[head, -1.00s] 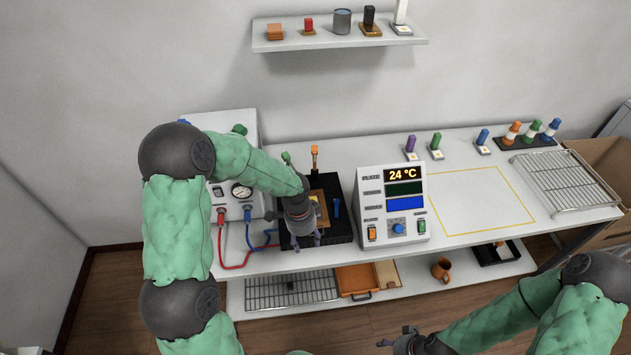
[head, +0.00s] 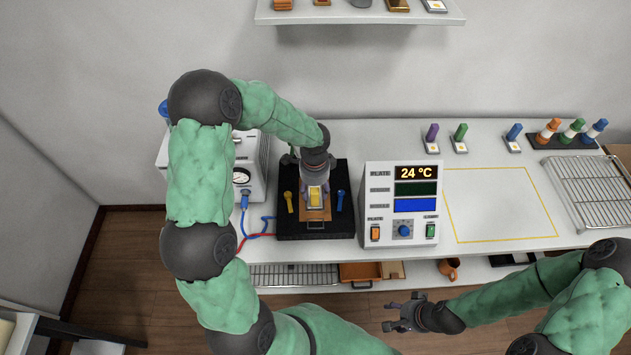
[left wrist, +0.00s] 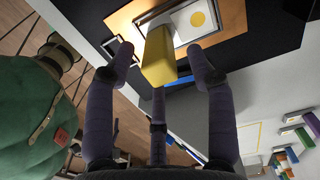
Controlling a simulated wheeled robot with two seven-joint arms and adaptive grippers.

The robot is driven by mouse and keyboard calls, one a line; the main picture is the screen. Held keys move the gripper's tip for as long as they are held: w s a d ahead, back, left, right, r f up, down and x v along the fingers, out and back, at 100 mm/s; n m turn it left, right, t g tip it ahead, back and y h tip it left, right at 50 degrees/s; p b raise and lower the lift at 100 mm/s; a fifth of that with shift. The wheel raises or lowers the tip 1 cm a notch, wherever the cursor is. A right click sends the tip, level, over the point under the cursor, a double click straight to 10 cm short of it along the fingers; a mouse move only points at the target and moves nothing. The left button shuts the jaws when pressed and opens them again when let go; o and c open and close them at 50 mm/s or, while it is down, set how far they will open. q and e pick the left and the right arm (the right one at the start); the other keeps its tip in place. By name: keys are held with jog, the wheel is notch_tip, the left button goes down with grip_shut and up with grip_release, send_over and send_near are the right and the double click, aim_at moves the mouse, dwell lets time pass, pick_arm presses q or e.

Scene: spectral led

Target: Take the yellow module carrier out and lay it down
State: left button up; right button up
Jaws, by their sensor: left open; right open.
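The yellow module carrier has a yellow block (left wrist: 157,62) standing on a pale framed plate with a yellow dot (left wrist: 198,19). In the head view the yellow block (head: 315,196) shows just below my left gripper (head: 314,184). It sits on a copper-coloured plate (head: 316,214) on the black base (head: 291,227). In the left wrist view my left gripper (left wrist: 161,68) is open, its fingers spread around the yellow block; I see no clear contact. My right gripper (head: 400,316) is open and empty, in front of the bench at the lower middle.
Yellow and blue handles (head: 340,201) stand on the base. A control box (head: 402,203) reading 24 °C stands close on its right. A yellow-outlined area (head: 497,205) of the bench is clear. A wire rack (head: 590,190) lies further right, and a power unit (head: 247,165) stands left.

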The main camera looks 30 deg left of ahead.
aim_at(315, 198)
pick_arm(q)
notch_tip(315, 198, down, 6)
jog(key=shift+r+b, duration=0.15)
jog(key=shift+b, duration=0.35)
grip_shut()
grip_release()
jog(key=shift+r, duration=0.15)
notch_tip(315, 198, up, 11)
jog(key=shift+f+p, duration=0.2)
jog(key=shift+p, duration=0.85)
